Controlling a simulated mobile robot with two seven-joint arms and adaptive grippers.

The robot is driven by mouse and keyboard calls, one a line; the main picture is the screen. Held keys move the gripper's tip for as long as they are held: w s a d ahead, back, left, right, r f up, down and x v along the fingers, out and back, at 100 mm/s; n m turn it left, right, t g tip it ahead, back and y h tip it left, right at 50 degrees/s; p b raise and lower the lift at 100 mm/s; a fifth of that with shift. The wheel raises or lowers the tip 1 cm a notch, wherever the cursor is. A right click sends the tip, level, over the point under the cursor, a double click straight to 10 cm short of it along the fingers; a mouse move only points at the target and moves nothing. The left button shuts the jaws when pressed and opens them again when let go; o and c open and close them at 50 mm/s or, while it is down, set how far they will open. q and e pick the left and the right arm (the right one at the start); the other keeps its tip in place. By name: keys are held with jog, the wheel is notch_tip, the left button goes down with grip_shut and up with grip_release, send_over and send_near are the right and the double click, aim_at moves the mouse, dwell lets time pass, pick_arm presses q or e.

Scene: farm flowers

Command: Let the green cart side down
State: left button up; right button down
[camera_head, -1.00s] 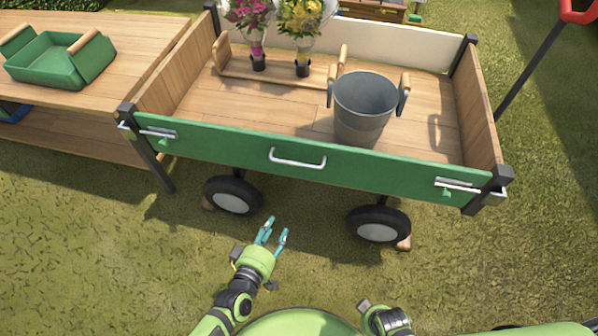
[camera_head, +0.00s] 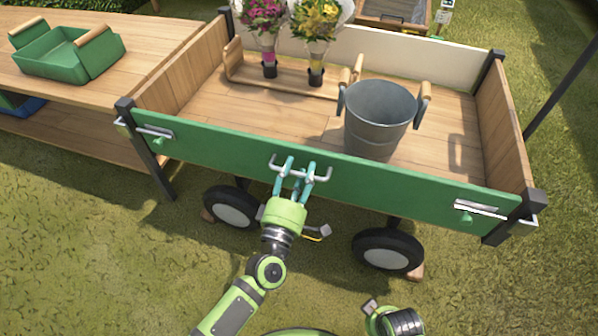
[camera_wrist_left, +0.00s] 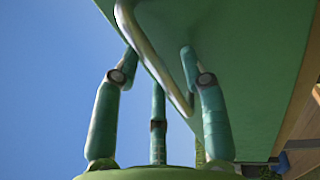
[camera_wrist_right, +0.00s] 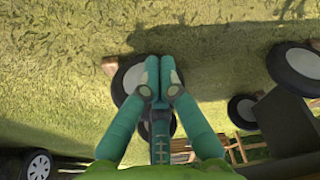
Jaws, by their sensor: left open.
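The green cart side (camera_head: 390,189) stands upright along the cart's near edge. A pale bar handle (camera_head: 325,177) sits at its middle and also shows in the left wrist view (camera_wrist_left: 150,55). My left gripper (camera_head: 300,166) is open at this handle. In the left wrist view its fingers (camera_wrist_left: 159,62) lie on either side of the bar, close to the green panel; I cannot tell whether they touch. A left latch (camera_head: 150,131) and a right latch (camera_head: 472,209) sit at the panel's ends. In the right wrist view, my right gripper (camera_wrist_right: 159,75) is shut and empty, low near the wheels.
On the cart bed stand a metal bucket (camera_head: 378,118) and a wooden carrier (camera_head: 290,83) with two wrapped bouquets. A wooden table (camera_head: 160,42) with a green tray (camera_head: 67,54) stands at left. Cart wheels (camera_head: 388,252) are below the panel. The grass in front is open.

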pick_arm(q)
jog(key=shift+w, duration=0.1)
grip_shut()
